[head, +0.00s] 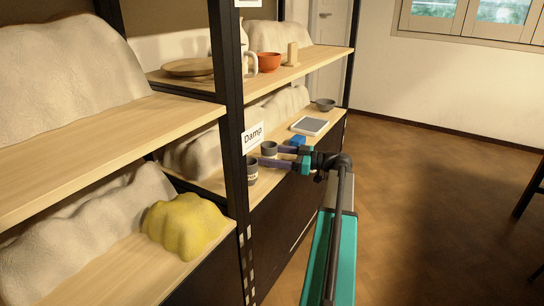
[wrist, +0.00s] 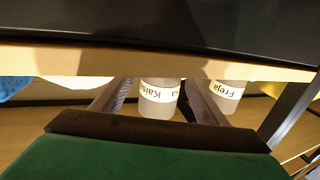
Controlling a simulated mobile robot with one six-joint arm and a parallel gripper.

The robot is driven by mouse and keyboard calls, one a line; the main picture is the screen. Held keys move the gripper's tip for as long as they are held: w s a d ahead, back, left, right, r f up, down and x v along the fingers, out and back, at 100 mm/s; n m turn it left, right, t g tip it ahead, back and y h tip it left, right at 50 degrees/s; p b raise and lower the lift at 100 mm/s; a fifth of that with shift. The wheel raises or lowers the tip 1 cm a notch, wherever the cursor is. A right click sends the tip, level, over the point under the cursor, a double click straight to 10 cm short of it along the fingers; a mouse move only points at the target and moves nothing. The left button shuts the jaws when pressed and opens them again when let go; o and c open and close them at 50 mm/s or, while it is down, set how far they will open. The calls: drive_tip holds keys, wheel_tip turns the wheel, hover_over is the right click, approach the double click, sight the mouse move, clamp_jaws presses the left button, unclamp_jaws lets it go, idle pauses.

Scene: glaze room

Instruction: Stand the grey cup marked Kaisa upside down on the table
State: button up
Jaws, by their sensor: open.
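The grey cup marked Kaisa (head: 269,148) stands on the shelf board labelled Damp. In the wrist view the same cup (wrist: 159,97) shows its white name band, upside down in that picture along with the shelf. My gripper (head: 272,156) is open and reaches in from the right, level with the cup. Its two fingers (wrist: 157,92) lie one to each side of the Kaisa cup, with gaps showing. A second grey cup (head: 251,171), marked Freja in the wrist view (wrist: 229,94), stands just outside one finger. The table top is not in view.
A blue object (head: 298,141), a tablet-like slab (head: 309,126) and a grey bowl (head: 324,104) lie farther along this shelf. A black post (head: 229,100) stands left of the cups. Another shelf (head: 300,64) is above. The floor (head: 430,180) at right is largely clear; a dark leg (head: 530,190) shows at the edge.

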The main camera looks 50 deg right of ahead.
drive_tip(key=c, duration=1.1)
drive_tip(key=shift+c, duration=0.2)
drive_tip(key=shift+r, duration=0.15)
drive_tip(key=shift+r+p, duration=0.45)
drive_tip(key=shift+r, duration=0.7)
drive_tip(key=shift+s, duration=0.15)
drive_tip(key=b+v, duration=0.1)
drive_tip(key=v, duration=1.2)
drive_tip(key=shift+s+d, duration=0.25)
drive_tip(key=shift+s, duration=0.05)
